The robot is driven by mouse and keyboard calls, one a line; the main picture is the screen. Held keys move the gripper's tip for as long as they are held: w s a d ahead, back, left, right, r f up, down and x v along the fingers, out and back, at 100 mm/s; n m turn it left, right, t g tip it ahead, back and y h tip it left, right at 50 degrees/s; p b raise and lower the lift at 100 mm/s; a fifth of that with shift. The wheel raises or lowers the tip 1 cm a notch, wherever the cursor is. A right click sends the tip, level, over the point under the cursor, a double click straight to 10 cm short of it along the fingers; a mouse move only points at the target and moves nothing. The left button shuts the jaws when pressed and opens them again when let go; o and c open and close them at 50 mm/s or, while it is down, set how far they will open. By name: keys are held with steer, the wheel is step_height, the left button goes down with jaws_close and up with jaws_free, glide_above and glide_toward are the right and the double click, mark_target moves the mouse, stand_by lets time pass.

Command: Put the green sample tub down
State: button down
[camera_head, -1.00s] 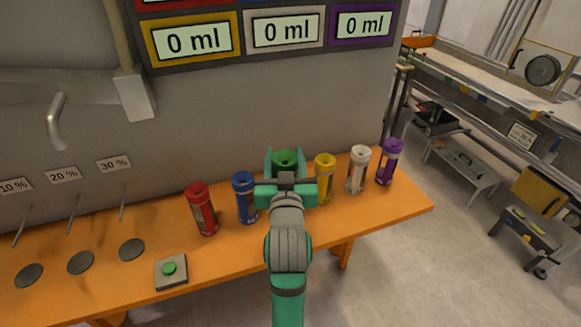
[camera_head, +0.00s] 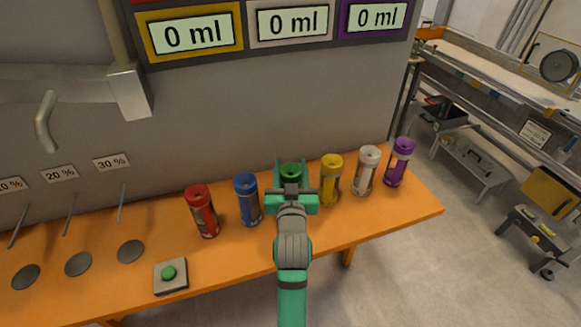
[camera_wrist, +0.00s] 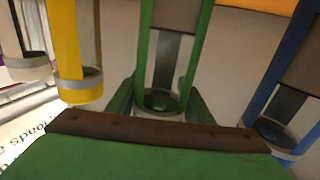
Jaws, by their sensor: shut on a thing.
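The green sample tub (camera_head: 291,170) is in the row on the orange bench (camera_head: 400,213), between the blue tub (camera_head: 247,200) and the yellow tub (camera_head: 331,182). Its top lines up with theirs. It looks upright; my arm hides its base in the head view, so contact with the bench cannot be confirmed. My gripper (camera_head: 291,187) is shut on it. In the wrist view, the green tub (camera_wrist: 149,55) shows between my two fingers, with yellow at left and blue at right.
A red tub (camera_head: 201,212) stands left of the blue one; white (camera_head: 366,172) and purple (camera_head: 399,163) tubs stand right of yellow. A green-button box (camera_head: 171,277) and several grey discs lie on the bench's left part. A grey wall stands behind.

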steer(key=shift+a+f, duration=0.1)
steer(key=c, duration=0.9)
jaws_free()
steer(key=shift+s, duration=0.1)
steer(key=s, duration=1.2)
steer(key=shift+w, duration=0.15)
